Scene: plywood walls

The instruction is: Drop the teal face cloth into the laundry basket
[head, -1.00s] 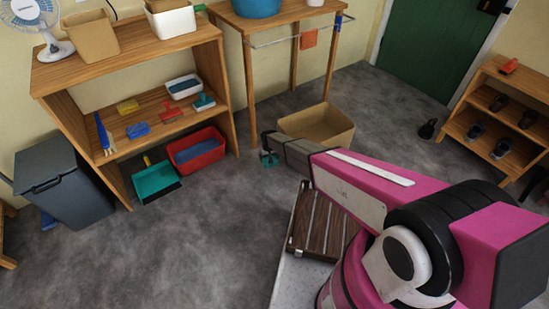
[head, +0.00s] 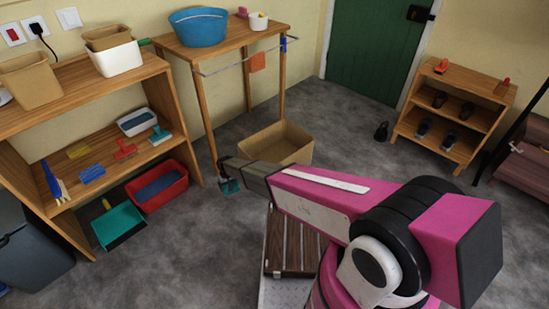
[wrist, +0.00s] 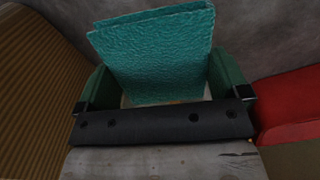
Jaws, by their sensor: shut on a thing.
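The teal face cloth (wrist: 155,55) is a folded, textured piece standing up between the fingers of my gripper (wrist: 165,92) in the wrist view. My gripper is shut on it. In the head view my gripper (head: 229,186) is low, left of and nearer than the tan laundry basket (head: 290,157). A small teal bit of the cloth or fingers shows there, too small to separate. The basket is an open, rectangular bin on the floor, its front partly behind my arm. A tan ridged surface, probably the basket's wall, shows at left in the wrist view.
A wooden table (head: 235,42) with a blue tub (head: 198,27) stands behind the basket; its front leg is close to my gripper. A red tub (head: 158,188) and teal dustpan (head: 119,226) lie left. A shoe rack (head: 455,115) stands right. Grey floor is open beyond the basket.

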